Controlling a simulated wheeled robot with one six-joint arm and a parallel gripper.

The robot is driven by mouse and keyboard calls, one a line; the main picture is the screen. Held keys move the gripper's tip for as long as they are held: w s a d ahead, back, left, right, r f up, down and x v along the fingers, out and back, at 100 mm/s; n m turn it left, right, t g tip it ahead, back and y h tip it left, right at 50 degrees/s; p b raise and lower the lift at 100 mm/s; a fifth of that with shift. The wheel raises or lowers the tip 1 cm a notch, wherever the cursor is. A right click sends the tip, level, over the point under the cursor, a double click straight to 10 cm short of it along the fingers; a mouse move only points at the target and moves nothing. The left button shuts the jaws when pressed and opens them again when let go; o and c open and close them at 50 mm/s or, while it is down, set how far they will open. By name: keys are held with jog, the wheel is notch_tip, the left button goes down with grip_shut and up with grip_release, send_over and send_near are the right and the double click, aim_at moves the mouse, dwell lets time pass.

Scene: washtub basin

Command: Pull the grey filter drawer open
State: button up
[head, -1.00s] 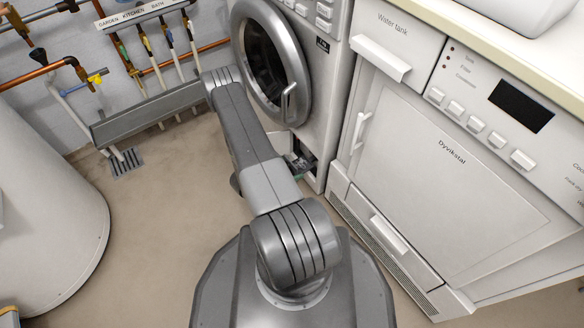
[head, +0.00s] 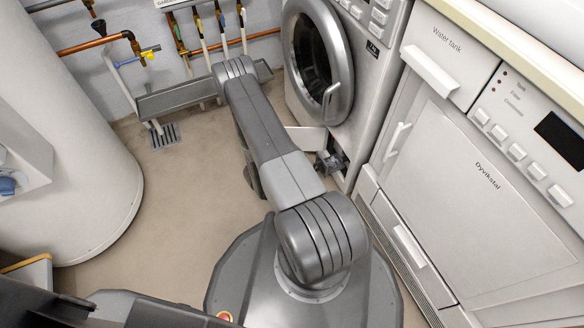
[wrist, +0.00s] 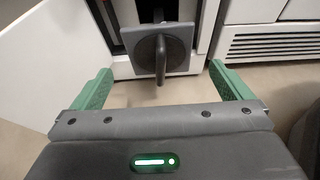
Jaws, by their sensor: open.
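The grey filter drawer (wrist: 178,50) shows in the wrist view as a square grey front with a round disc and a dark upright handle (wrist: 160,58). It sits in an opening low on the washing machine (head: 375,75). My gripper (wrist: 160,70) is open, with one green finger on each side of the handle, and nothing is between the fingers. The handle stands ahead of the gripper, near its middle; I cannot tell the exact gap. In the head view the drawer area (head: 334,162) is small and partly dark, and my arm hides most of the gripper.
A white flap (head: 308,139) stands open left of the drawer; it also fills the left of the wrist view (wrist: 50,45). The dryer (head: 455,190) stands close on the right. A white tank (head: 75,170) is at left. Bare floor (head: 190,225) lies between.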

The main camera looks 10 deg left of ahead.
aim_at(321, 166)
jog(key=p+v, duration=0.1)
jog(key=v, duration=0.6)
dwell(0.6)
jog(key=b+x, duration=0.3)
jog(key=x, duration=0.9)
jog(key=shift+d+f, duration=0.1)
jog(key=shift+d, duration=0.05)
jog(key=shift+w+d+f, duration=0.2)
jog(key=shift+w+d, duration=0.25)
jog(key=shift+d, duration=0.05)
